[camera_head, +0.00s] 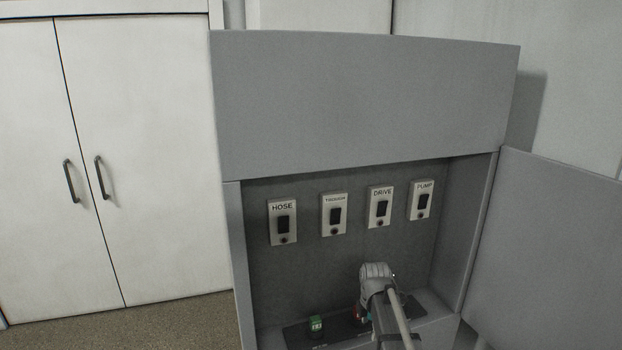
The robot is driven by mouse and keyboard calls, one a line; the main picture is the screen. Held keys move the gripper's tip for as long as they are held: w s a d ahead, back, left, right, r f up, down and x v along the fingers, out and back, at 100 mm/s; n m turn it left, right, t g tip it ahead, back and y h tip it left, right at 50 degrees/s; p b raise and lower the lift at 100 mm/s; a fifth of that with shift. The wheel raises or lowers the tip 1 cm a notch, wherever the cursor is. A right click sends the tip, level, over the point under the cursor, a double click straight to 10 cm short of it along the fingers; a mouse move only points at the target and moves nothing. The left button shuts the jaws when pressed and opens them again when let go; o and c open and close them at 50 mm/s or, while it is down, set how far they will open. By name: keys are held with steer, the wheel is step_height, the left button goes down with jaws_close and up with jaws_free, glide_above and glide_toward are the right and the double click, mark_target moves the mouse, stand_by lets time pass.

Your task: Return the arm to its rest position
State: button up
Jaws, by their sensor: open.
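Part of my arm (376,275) shows at the bottom right of centre, in front of the open grey cabinet (360,95). A rounded grey joint is uppermost, and links run from it down towards the bottom edge. I cannot make out my gripper or its fingers. The arm covers part of the dark strip (298,337) at the cabinet's base. A green part (316,323) stands on that strip, and a small reddish part shows beside the arm.
Switch plates labelled HOSE (273,232), an unclear word (326,228), DRIVE (373,220) and PUMP (414,212) line the back panel. The cabinet's grey door (550,245) stands open at right. White cupboards (150,150) are at left, with clear floor (180,325) below.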

steer(key=s+f+m+b, duration=0.4)
steer(key=s+m, duration=0.4)
steer(key=m, duration=0.2)
steer(key=s+f+m+b, duration=0.4)
steer(key=s+m, duration=0.3)
steer(key=m, duration=0.4)
steer(key=shift+s, duration=0.35)
stand_by(0.5)
